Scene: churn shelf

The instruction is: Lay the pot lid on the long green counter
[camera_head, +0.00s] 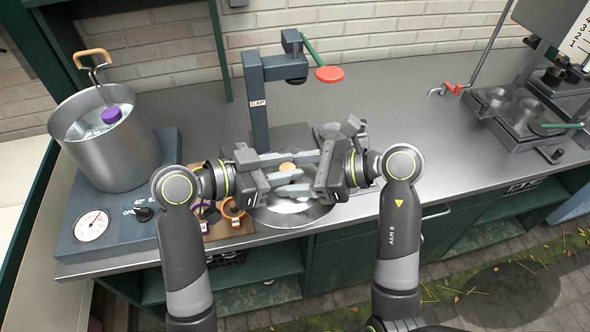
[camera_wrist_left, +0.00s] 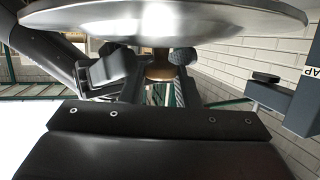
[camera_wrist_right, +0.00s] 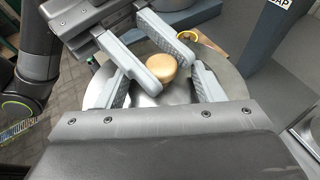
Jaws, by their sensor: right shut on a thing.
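The pot lid (camera_head: 283,219) is a round silver disc with a wooden knob (camera_head: 287,167), held over the front edge of the long counter. The counter (camera_head: 400,95) has a grey metal top and green cabinet fronts. My right gripper (camera_head: 306,176) is shut on the lid at its knob; the exact contact is hard to see. My left gripper (camera_head: 296,166) reaches in from the left, its fingers apart on either side of the knob. The lid also shows in the left wrist view (camera_wrist_left: 160,20), and the knob in the right wrist view (camera_wrist_right: 162,67).
A steel pot (camera_head: 112,150) with a ladle stands on a blue-grey heater base at left. A capping stand (camera_head: 258,105) rises just behind the lid. A machine (camera_head: 515,115) stands at right; the middle-right top is clear.

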